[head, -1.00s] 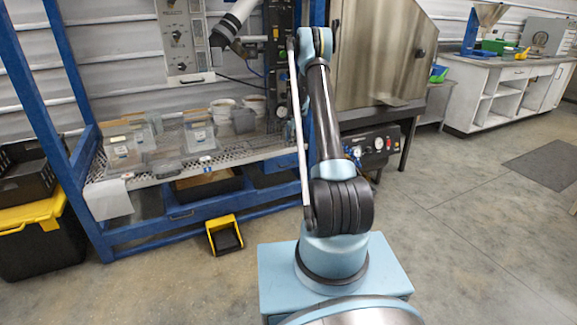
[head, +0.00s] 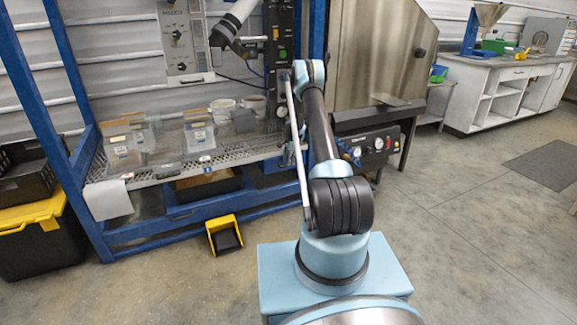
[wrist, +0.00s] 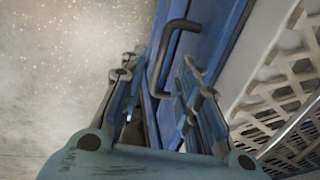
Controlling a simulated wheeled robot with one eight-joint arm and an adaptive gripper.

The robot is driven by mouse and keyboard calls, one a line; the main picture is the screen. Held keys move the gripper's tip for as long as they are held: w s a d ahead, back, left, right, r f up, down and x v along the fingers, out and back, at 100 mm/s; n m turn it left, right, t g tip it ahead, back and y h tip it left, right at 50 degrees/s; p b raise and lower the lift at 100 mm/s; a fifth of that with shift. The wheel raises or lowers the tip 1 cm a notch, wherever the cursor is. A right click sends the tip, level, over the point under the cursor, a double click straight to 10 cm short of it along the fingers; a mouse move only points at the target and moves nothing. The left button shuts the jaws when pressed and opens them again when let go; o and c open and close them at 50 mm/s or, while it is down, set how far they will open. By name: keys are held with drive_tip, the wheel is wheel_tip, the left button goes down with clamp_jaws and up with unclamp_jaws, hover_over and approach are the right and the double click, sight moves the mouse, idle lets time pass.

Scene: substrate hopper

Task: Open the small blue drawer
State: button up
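The small blue drawer (wrist: 205,45) fills the upper middle of the wrist view, with a dark bent bar handle (wrist: 166,52) on its front. My gripper (wrist: 158,78) is open, with one finger on each side of the handle. The handle's lower end lies between the fingers, and I cannot tell whether either finger touches it. In the head view the drawer is under the right end of the perforated shelf, mostly hidden behind my arm. My gripper is also largely hidden there. I cannot tell from these frames whether the drawer stands out at all.
The perforated shelf (head: 228,153) holds clear bins and tubs and lies close beside the gripper, also in the wrist view (wrist: 262,98). A yellow dustpan-like item (head: 212,240) is on the floor.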

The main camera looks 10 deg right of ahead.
drive_tip(key=shift+w+f, duration=0.25)
drive_tip(key=shift+f, duration=1.05)
clamp_jaws()
drive_tip(key=shift+a, duration=0.1)
